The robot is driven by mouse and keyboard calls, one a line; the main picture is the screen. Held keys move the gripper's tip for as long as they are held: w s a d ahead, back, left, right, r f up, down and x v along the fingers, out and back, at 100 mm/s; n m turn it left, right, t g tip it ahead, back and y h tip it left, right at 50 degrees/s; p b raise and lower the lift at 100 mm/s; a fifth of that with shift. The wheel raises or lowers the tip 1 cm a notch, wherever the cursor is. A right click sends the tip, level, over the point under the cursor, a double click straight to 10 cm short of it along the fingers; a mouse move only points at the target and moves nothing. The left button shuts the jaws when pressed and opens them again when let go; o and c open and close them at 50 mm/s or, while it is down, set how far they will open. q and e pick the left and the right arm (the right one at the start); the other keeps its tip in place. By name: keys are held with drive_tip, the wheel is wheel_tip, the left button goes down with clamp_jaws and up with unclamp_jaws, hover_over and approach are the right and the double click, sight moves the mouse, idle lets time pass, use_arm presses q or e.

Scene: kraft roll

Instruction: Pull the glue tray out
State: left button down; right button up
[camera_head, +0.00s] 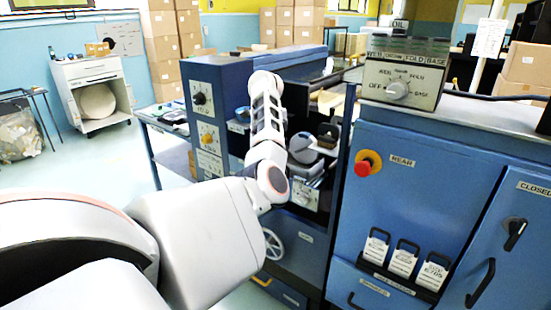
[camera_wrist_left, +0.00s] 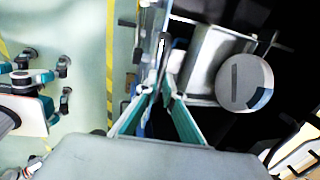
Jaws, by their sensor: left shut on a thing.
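My left arm reaches into the open bay of the blue machine in the head view; its gripper is hard to make out there. In the left wrist view my left gripper (camera_wrist_left: 161,90) has its two teal fingers drawn together at the tips on a thin, partly hidden piece at the machine's front edge, which looks like the glue tray's handle. A grey metal box-like part (camera_wrist_left: 207,57), probably the glue tray, lies just right of the fingertips, beside a pale round part (camera_wrist_left: 241,83). I cannot tell how far the tray sits out. My right gripper is not in view.
The control box (camera_head: 402,82) and red stop button (camera_head: 368,163) are right of the bay. A handwheel (camera_head: 273,244) is below my wrist. A dial panel (camera_head: 205,120) stands left of the bay. Open floor (camera_head: 95,165) lies to the left.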

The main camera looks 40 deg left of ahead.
use_arm(q)
drive_tip(key=shift+d, duration=0.1)
drive_tip(key=c, duration=2.2)
unclamp_jaws()
drive_tip(key=shift+w+f, duration=0.1)
drive_tip(key=shift+o, duration=0.2)
wheel_tip(320, 180, up, 12)
drive_tip(key=s, duration=0.2)
drive_tip(key=shift+s, duration=0.2)
drive_tip(key=shift+f, duration=0.1)
